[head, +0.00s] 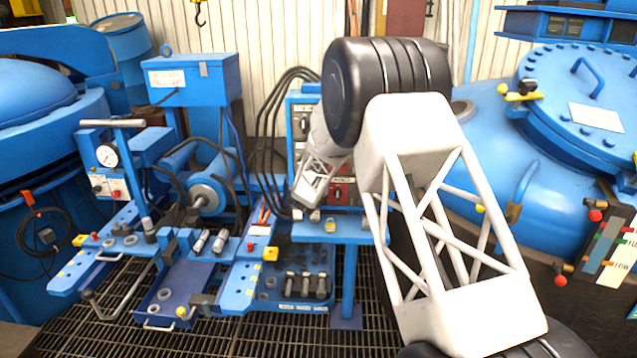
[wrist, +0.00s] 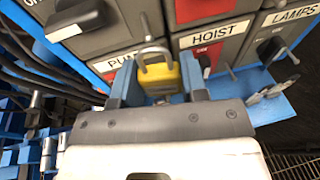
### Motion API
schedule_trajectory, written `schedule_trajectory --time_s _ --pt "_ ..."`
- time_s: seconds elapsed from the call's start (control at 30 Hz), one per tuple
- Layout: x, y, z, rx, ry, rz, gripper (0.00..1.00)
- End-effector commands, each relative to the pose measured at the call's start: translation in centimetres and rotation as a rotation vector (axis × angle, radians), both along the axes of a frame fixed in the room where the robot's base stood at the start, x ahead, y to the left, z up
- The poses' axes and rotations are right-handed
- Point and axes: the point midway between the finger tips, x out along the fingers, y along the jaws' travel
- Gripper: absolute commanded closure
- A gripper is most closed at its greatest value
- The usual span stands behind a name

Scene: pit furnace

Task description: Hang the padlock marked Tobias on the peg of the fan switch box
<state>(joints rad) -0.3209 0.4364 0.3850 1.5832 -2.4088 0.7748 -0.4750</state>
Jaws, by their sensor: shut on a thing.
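My gripper (wrist: 160,85) is shut on a yellow padlock (wrist: 162,76) in the wrist view. Its blue fingers stand on either side of the padlock's body, and the grey shackle (wrist: 155,50) points up towards the switch boxes. No name can be read on the padlock. A thin metal peg (wrist: 147,25) shows just above the shackle; whether they touch I cannot tell. The box label behind the padlock begins "PU". No label reading fan is legible. In the head view my arm hides much of the switch panel (head: 341,192), and the held padlock cannot be made out.
Boxes labelled HOIST (wrist: 215,35) and LAMPS (wrist: 294,14) stand to the right. Silvery padlocks (wrist: 275,90) lie on the blue ledge (wrist: 250,108). A yellow padlock (head: 330,225) shows on the ledge in the head view. Black cables (wrist: 40,60) run at the left.

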Motion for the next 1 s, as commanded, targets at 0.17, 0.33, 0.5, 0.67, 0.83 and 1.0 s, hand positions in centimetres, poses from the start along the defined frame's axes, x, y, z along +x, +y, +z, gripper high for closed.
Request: schedule_trajectory --time_s 0.17,0.33,0.5,0.67,0.83,1.0 --pt "0.8 0.0 0.0 0.0 -0.001 0.0 0.8" --pt "1.5 0.0 -0.1 0.0 0.0 -0.001 0.8" --pt "2.2 0.0 -0.2 0.0 0.0 -0.001 0.8" --pt "2.9 0.0 -0.2 0.001 -0.001 0.0 0.8" --pt "3.5 0.0 -0.5 0.001 0.0 0.0 0.8" --pt "4.0 0.0 -0.7 0.001 0.0 0.0 0.8"
